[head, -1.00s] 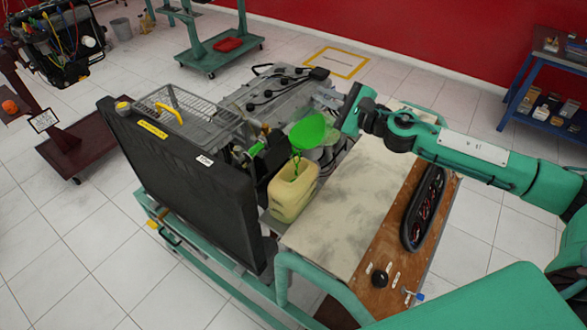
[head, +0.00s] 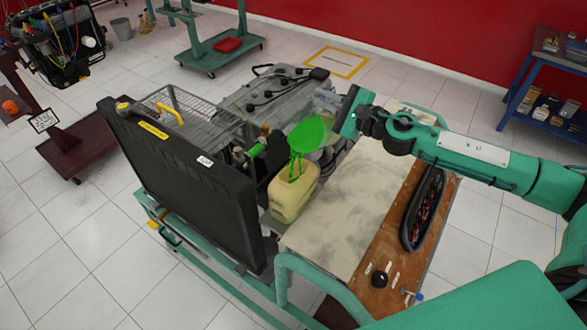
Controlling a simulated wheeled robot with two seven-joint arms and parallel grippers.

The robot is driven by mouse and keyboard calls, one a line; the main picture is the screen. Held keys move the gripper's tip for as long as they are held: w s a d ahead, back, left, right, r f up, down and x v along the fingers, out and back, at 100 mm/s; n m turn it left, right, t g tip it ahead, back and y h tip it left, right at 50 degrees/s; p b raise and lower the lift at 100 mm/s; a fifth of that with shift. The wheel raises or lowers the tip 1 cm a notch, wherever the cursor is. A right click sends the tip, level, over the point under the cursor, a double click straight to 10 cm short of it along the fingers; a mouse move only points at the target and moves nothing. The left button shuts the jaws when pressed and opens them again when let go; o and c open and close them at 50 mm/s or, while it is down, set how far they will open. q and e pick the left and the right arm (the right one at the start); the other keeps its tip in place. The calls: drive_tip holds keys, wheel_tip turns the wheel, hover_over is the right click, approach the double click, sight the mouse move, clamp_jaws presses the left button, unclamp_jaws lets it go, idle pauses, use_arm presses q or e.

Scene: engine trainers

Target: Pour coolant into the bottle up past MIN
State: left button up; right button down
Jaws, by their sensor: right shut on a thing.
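The coolant bottle (head: 291,199) is a pale yellow, upright, open-topped container beside the black radiator (head: 190,185). My right gripper (head: 343,112) is above it to the right, shut on a clear jug (head: 326,104) that is tilted left. Bright green coolant (head: 308,134) shows in the jug's lower part. Green strands run from it down to the bottle's opening. The MIN mark and the level inside the bottle cannot be made out. My left gripper is not in view.
An engine (head: 270,98) stands behind the bottle, with a wire basket (head: 190,112) left of it. A pale flat panel (head: 350,200) and a wooden control board (head: 395,240) lie to the right. A green frame rail (head: 320,275) runs in front.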

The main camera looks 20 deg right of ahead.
drive_tip(key=shift+s+r+n+p, duration=0.3)
drive_tip(key=shift+s+r+n, duration=0.05)
drive_tip(key=shift+r+n, duration=0.05)
drive_tip(key=shift+s+a+r+n+p, duration=0.45)
drive_tip(key=shift+a+r+n+p, duration=0.2)
drive_tip(key=shift+a+n, duration=0.15)
idle(1.9)
drive_tip(key=shift+f, duration=0.1)
